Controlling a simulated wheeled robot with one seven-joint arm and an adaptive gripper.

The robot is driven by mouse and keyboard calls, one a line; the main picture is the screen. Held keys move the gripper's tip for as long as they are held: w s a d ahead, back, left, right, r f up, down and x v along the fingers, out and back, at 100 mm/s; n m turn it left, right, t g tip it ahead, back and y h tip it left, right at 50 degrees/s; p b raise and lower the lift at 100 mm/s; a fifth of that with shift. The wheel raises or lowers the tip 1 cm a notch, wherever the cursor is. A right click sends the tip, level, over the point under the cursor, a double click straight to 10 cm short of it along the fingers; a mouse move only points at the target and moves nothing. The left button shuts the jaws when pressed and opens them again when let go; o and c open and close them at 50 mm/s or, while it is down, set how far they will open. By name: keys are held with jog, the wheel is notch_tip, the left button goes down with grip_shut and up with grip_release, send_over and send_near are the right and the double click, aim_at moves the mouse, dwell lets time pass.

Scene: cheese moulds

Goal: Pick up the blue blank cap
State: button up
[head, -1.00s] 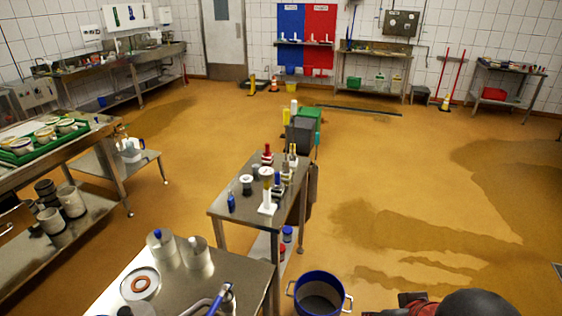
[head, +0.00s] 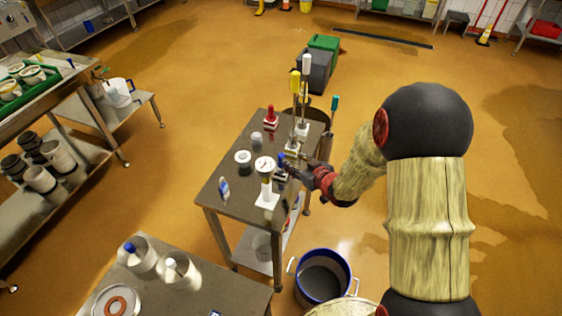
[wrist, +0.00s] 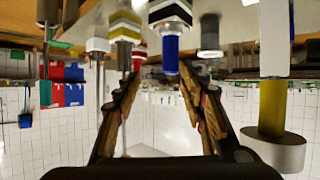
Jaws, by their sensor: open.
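The blue cap (wrist: 171,55) is a small blue cylinder on a black-and-white striped base (wrist: 170,12) in the wrist view, which looks upside down. It stands upright on the steel table (head: 232,206); in the head view its blue top (head: 281,159) shows just left of my gripper (head: 285,169), with its lower part partly hidden. In the wrist view my gripper (wrist: 169,78) is open and empty, with the blue cylinder in line between its fingertips. I cannot tell whether they touch it.
Close by stand a red-topped piece (head: 270,115), yellow-topped (head: 294,83) and white-topped (head: 306,64) tall pieces, a white dial piece (head: 264,166) and a blue-and-white bottle (head: 223,188). A blue-rimmed pot (head: 322,278) stands on the floor.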

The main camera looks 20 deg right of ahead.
jog(key=shift+y, duration=0.6)
jog(key=shift+s+a+f+b+x, duration=0.15)
jog(key=shift+f+b+x, duration=0.15)
jog(key=shift+x, duration=1.1)
jog(key=shift+s+a+f+b+x, duration=0.2)
jog(key=shift+b+x, duration=0.25)
jog(key=shift+x, duration=0.95)
jog(key=shift+s+a+f+b+x, duration=0.1)
jog(key=shift+s+f+b+x, duration=0.2)
jog(key=shift+x, duration=1.15)
jog(key=shift+w+r, duration=0.1)
jog(key=shift+r, duration=0.05)
grip_shut()
jog(key=shift+t, duration=0.3)
